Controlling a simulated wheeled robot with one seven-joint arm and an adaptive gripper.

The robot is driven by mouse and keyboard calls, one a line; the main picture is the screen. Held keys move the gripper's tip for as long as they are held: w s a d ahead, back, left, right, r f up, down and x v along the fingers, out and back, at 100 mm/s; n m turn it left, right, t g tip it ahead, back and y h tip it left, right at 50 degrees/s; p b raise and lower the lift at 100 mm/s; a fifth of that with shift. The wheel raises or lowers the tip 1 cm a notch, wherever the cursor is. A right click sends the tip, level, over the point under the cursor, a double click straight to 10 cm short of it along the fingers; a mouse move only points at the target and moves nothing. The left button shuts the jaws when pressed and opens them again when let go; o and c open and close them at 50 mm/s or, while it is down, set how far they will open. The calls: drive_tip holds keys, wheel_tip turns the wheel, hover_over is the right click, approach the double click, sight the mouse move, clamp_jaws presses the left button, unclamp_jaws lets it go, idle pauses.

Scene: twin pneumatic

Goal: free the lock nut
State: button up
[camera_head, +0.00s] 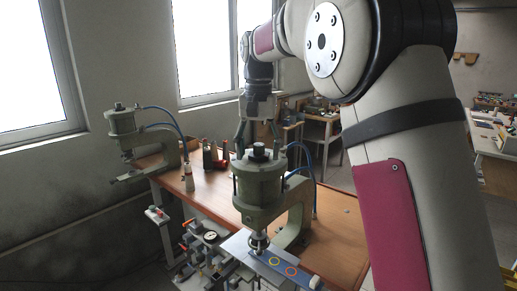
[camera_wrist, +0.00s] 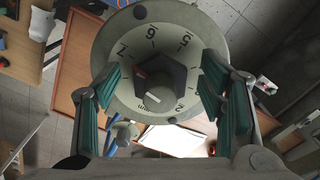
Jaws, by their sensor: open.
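The nearer green press (camera_head: 258,185) stands at the table's front part. The dark hexagonal lock nut (camera_head: 259,148) sits on its top. In the wrist view, the nut (camera_wrist: 177,75) lies in the middle of a pale numbered dial (camera_wrist: 122,60), with a round light stem end inside it. My gripper (camera_head: 258,138) points down over the press top and is open. In the wrist view, the green-padded fingers of my gripper (camera_wrist: 161,85) stand left and right of the nut, with a gap on each side. I cannot tell whether the fingertips reach down to the nut's height.
A second, similar press (camera_head: 122,125) stands at the back left. Bottles (camera_head: 207,155) and a red item stand on the wooden table (camera_head: 336,225) between them. Blue hoses (camera_head: 310,165) arch beside the near press. A plate with coloured rings (camera_head: 275,265) lies below its ram.

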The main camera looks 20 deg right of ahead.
drive_tip(key=c, duration=1.2)
drive_tip(key=shift+o, duration=0.2)
drive_tip(key=shift+n, duration=0.3)
drive_tip(key=n, duration=0.2)
drive_tip(key=n+b, duration=0.1)
drive_tip(key=n, duration=0.2)
drive_tip(key=shift+d, duration=0.4)
drive_tip(key=n, duration=0.6)
drive_tip(key=shift+d, duration=0.25)
drive_tip(key=shift+n, duration=0.3)
drive_tip(key=o, duration=1.2)
drive_tip(key=shift+c, duration=0.2)
